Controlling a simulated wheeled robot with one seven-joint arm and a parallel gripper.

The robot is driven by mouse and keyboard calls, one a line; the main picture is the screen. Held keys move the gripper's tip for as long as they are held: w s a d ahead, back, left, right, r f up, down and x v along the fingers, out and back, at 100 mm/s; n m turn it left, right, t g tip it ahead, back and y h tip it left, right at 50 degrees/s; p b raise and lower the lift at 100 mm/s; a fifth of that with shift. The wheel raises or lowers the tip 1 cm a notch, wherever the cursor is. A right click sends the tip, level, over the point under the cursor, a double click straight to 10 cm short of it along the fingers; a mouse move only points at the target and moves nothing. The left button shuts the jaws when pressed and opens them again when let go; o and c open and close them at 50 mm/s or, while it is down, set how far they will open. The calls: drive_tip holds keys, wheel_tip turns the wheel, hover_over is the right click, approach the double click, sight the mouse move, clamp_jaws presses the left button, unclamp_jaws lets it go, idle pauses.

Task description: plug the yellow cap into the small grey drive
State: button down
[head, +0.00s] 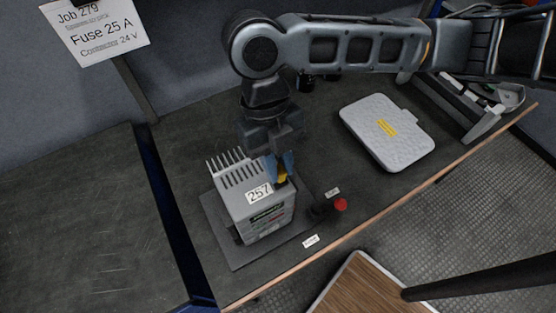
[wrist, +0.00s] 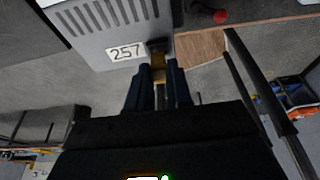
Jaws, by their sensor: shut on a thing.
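The small grey drive (head: 262,216) is a grey box with fins on top and a white label reading 257. It stands on a dark flat plate on the bench. It also shows in the wrist view (wrist: 85,28), at the upper left. My gripper (head: 280,172) is at the drive's top right edge, pointing down. It is shut on the yellow cap (head: 282,178), which shows between the blue fingers. In the wrist view the cap (wrist: 158,72) sits between the fingertips, right beside the 257 label. Whether the cap touches the drive I cannot tell.
A red knob (head: 341,205) on a black part stands right of the drive, near the bench's front edge. A light grey case (head: 388,132) with a yellow label lies further right. The bench left of the dark blue strip is bare. A paper sign (head: 95,28) hangs at the upper left.

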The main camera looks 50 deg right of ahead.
drive_tip(key=shift+f, duration=0.5)
drive_tip(key=c, duration=0.9)
unclamp_jaws()
drive_tip(key=shift+c, duration=0.2)
drive_tip(key=v, duration=0.7)
drive_tip(key=shift+r, duration=0.3)
drive_tip(key=shift+w+d, duration=0.15)
